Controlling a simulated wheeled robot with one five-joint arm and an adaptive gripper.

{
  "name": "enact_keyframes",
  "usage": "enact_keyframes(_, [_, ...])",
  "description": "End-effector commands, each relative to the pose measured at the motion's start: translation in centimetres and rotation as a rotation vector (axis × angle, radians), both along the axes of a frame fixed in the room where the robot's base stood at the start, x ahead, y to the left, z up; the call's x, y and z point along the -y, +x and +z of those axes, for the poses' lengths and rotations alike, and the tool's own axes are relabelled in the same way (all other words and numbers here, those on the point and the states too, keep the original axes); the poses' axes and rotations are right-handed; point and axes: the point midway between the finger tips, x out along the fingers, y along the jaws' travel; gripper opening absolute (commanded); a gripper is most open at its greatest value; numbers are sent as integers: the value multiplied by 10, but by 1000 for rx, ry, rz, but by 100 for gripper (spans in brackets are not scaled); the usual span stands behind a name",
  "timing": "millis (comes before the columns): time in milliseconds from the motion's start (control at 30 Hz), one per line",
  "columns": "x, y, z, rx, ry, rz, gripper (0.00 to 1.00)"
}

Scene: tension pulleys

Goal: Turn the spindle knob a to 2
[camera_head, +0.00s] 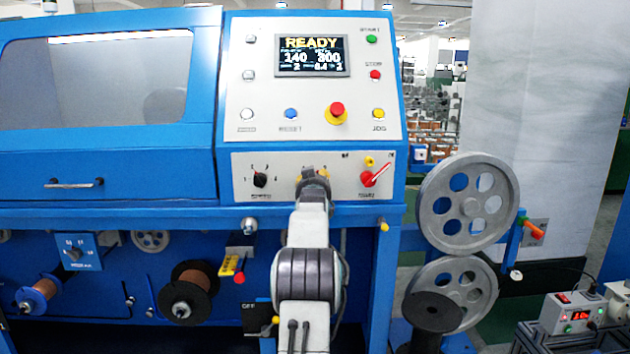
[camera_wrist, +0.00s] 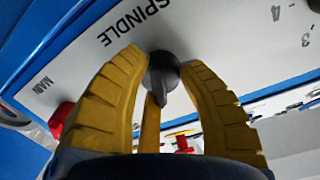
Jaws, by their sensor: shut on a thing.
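The spindle knob is a dark grey knob (camera_wrist: 163,80) on the white panel, beside the upside-down word SPINDLE in the wrist view. The knob's narrow pointer end points down in that view, between the fingers. In the head view my gripper (camera_head: 315,176) is at the middle of the lower panel (camera_head: 332,158) and hides most of this knob and its scale. The digits 4 and 3 show at the right of the wrist view.
A black knob (camera_head: 260,179) with a numbered scale sits left of my gripper. A red switch (camera_head: 368,179) sits to the right, with a small yellow button (camera_head: 369,161) above it. The screen (camera_head: 312,56) reads READY. A red mushroom button (camera_head: 336,110) juts out above.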

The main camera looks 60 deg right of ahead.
Motion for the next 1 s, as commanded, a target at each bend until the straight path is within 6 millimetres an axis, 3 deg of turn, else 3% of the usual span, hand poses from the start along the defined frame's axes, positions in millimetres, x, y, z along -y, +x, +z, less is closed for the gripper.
enact_keyframes(633, [-2,3,5,47,16,3,3])
enact_keyframes(667, [-2,3,5,47,17,3,38])
enact_keyframes(900, [-1,2,3,45,20,1,59])
enact_keyframes(1000, [-1,1,2,44,22,0,62])
